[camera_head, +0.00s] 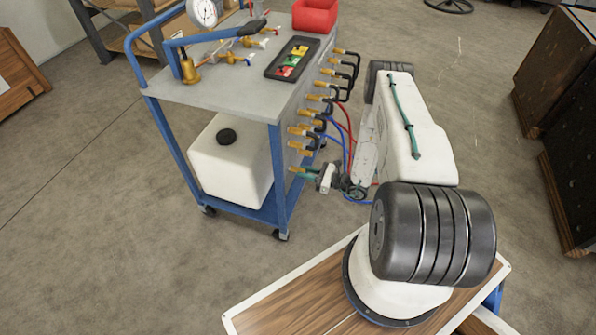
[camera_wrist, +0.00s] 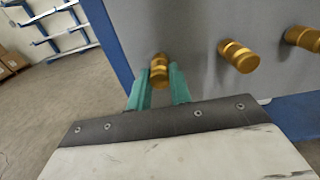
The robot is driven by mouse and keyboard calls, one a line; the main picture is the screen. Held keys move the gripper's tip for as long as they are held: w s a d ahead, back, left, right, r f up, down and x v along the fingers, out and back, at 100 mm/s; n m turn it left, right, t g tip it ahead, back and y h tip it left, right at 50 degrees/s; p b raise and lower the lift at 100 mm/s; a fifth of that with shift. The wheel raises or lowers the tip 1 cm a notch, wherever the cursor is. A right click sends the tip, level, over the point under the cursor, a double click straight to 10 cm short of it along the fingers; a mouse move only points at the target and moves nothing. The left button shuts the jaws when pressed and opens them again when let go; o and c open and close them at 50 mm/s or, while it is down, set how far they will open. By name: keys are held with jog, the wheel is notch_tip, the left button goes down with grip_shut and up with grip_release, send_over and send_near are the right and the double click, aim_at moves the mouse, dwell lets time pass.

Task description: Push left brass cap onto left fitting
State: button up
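The left brass cap (camera_wrist: 158,66) is between the two green fingers of my gripper (camera_wrist: 160,76) in the wrist view. The fingertips lie close against its sides and appear shut on it. Its far end is at the grey panel (camera_wrist: 195,50); the left fitting is hidden behind it, so I cannot tell how far it is seated. In the head view my gripper (camera_head: 300,172) is at the low near corner of the cart's side panel, with the brass piece (camera_head: 295,169) at its tips. Two more brass pieces, a middle one (camera_wrist: 238,56) and a right one (camera_wrist: 302,38), stick out of the panel.
The blue-framed cart (camera_head: 280,180) carries a gauge (camera_head: 203,12), a black tray (camera_head: 276,72) and a red bin (camera_head: 314,17) on top, and a white tank (camera_head: 230,165) below. Several brass fittings and red and blue hoses (camera_head: 332,126) crowd the panel above my gripper.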

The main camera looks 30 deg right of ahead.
grip_shut()
jog(key=shift+v, duration=2.55)
jog(key=shift+s+d, duration=0.1)
jog(key=v, duration=0.5)
jog(key=shift+s+d, duration=0.2)
jog(key=shift+s, duration=0.05)
jog(key=shift+s+a, duration=0.1)
